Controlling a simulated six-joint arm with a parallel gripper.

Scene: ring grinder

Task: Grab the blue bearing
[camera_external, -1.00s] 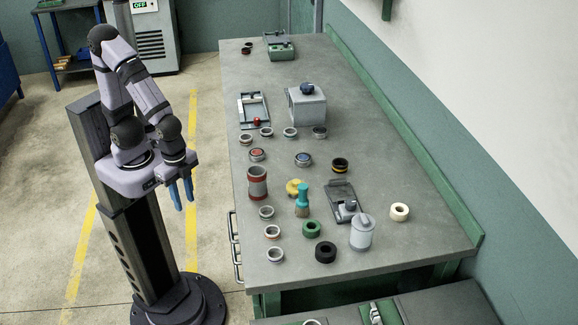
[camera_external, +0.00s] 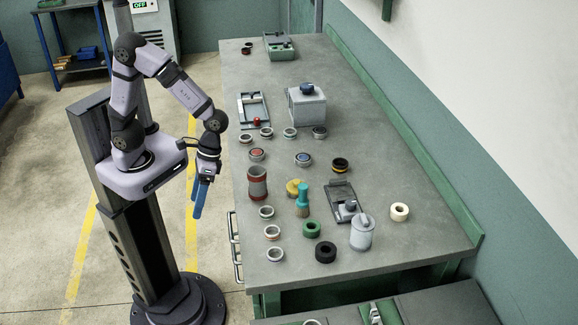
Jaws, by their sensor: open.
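The blue bearing (camera_external: 303,160) is a small metal ring with a blue inner face. It lies flat on the grey bench (camera_external: 400,160), near the middle, between a red-centred bearing (camera_external: 257,155) on its left and a black and yellow ring (camera_external: 340,165) on its right. My gripper (camera_external: 199,203) has blue fingers that point down, left of the bench's left edge. It is open, empty and well apart from the blue bearing.
A grey box with a dark knob (camera_external: 307,106) and a row of rings stand behind the bearing. In front are a red-banded cylinder (camera_external: 257,184), a teal-handled brush (camera_external: 302,202), a lidded canister (camera_external: 362,235) and several rings. The bench's right side is mostly clear.

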